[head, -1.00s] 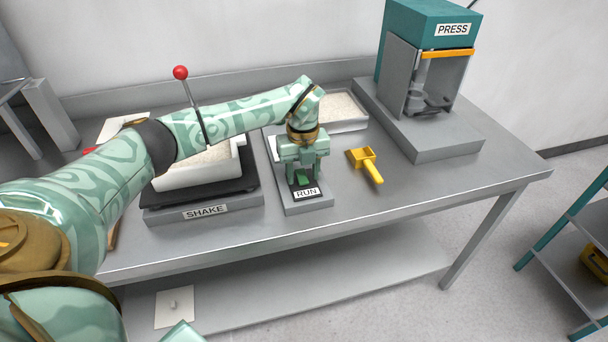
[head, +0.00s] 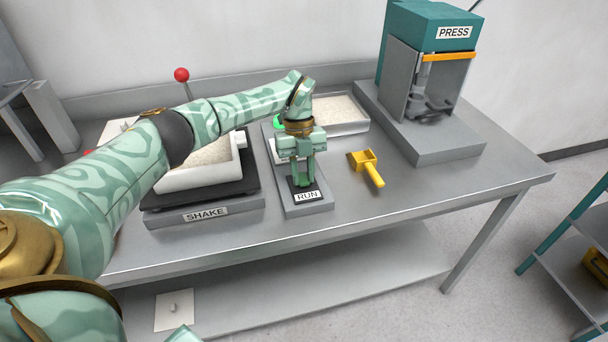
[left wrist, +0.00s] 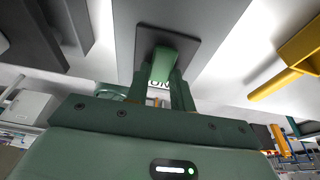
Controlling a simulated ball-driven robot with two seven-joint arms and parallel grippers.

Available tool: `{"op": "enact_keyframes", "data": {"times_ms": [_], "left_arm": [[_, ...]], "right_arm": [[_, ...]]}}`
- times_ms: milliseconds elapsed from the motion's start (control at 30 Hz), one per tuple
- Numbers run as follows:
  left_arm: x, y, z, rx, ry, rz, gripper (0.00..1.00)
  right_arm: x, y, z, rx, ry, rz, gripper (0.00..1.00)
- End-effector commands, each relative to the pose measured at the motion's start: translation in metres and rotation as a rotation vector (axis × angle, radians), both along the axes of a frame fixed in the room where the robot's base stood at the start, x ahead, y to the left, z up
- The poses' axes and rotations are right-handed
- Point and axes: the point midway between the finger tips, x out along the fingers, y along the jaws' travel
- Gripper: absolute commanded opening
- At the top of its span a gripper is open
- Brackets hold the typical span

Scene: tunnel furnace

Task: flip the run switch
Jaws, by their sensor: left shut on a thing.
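The run switch is a green lever (left wrist: 163,64) on a dark plate (left wrist: 150,42), best seen in the left wrist view. It stands on a grey box (head: 290,208) with a RUN label (head: 307,195), near the table's front edge. My left gripper (head: 304,182) points down over the plate with its fingers shut on the lever. In the left wrist view the fingers (left wrist: 166,94) meet the lever, and they partly cover the label. A bright green lamp (head: 278,121) shows at the back of the box, partly behind my wrist. My right gripper is not in view.
A SHAKE unit (head: 205,213) with a powder tray (head: 195,178) stands left, under my left arm. A yellow scoop (head: 368,166) lies just right of the box. Another tray (head: 345,128) is behind, and a PRESS machine (head: 432,75) stands back right. The front right tabletop is clear.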

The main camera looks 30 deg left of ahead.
Motion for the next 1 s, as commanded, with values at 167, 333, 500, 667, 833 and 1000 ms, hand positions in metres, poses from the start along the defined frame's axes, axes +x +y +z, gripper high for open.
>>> {"op": "enact_keyframes", "data": {"times_ms": [167, 333, 500, 667, 833, 1000], "left_arm": [[0.003, 0.003, -0.003, -0.075, 0.062, 0.003, 0.01], [0.003, 0.003, 0.0, -0.086, 0.068, 0.001, 0.01], [0.003, 0.003, 0.0, -0.085, 0.068, 0.002, 0.26], [0.003, 0.003, 0.0, -0.085, 0.067, 0.002, 0.45], [0.003, 0.003, 0.001, -0.085, 0.067, 0.002, 0.45], [0.007, 0.007, 0.013, -0.085, 0.065, 0.002, 0.45]], "right_arm": [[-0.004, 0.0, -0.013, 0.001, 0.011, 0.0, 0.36], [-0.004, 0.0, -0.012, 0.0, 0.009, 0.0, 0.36], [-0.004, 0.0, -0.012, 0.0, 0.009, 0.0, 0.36], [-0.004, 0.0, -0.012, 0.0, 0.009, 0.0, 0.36], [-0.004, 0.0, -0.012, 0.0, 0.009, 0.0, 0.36], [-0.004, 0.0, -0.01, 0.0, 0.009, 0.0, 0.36]]}}
